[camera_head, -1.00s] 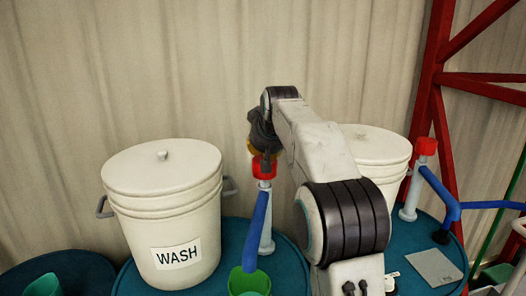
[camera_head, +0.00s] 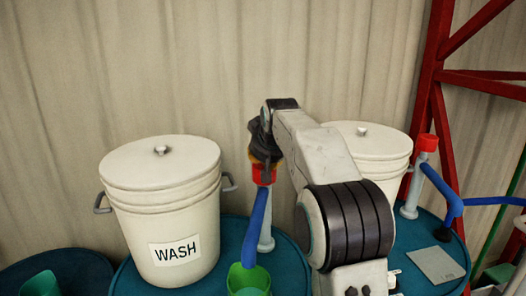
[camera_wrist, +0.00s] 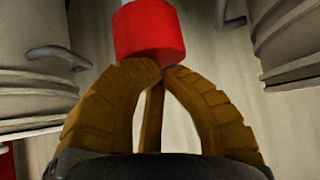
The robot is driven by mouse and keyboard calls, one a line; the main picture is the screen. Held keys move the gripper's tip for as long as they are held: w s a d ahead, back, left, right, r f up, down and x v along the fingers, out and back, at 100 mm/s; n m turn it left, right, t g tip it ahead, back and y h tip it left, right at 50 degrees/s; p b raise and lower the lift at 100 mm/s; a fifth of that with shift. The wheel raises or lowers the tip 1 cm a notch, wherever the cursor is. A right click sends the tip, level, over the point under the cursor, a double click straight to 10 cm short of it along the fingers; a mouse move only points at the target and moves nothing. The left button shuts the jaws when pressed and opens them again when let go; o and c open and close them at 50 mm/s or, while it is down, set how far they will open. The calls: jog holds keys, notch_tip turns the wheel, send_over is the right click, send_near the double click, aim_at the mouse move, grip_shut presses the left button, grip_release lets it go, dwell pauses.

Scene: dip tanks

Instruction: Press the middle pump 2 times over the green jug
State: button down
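The middle pump has a red head (camera_head: 263,174), a blue spout (camera_head: 257,228) and a pale body (camera_head: 267,238). Its spout comes down over the green jug (camera_head: 248,279), which is cut off by the bottom edge. My gripper (camera_head: 262,158) is directly above the red head, seemingly touching it. In the wrist view my fingertips (camera_wrist: 160,72) meet and rest against the red head (camera_wrist: 149,30). The fingers are shut with nothing between them.
A white lidded bucket labelled WASH (camera_head: 167,215) stands left of the pump. Another lidded bucket (camera_head: 372,153) stands to the right, partly behind my arm. A second red-topped pump (camera_head: 426,143) stands beside a red frame (camera_head: 436,100). A grey plate (camera_head: 435,264) lies on the right drum.

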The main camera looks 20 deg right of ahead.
aim_at(263, 166)
jog(key=shift+f, duration=0.2)
jog(key=shift+r+p, duration=0.5)
jog(key=shift+r, duration=0.05)
notch_tip(263, 166, up, 4)
jog(key=p, duration=0.3)
jog(key=shift+f, duration=0.15)
jog(key=b+v, duration=0.1)
jog(key=v, duration=0.8)
jog(key=shift+s+b, duration=0.4)
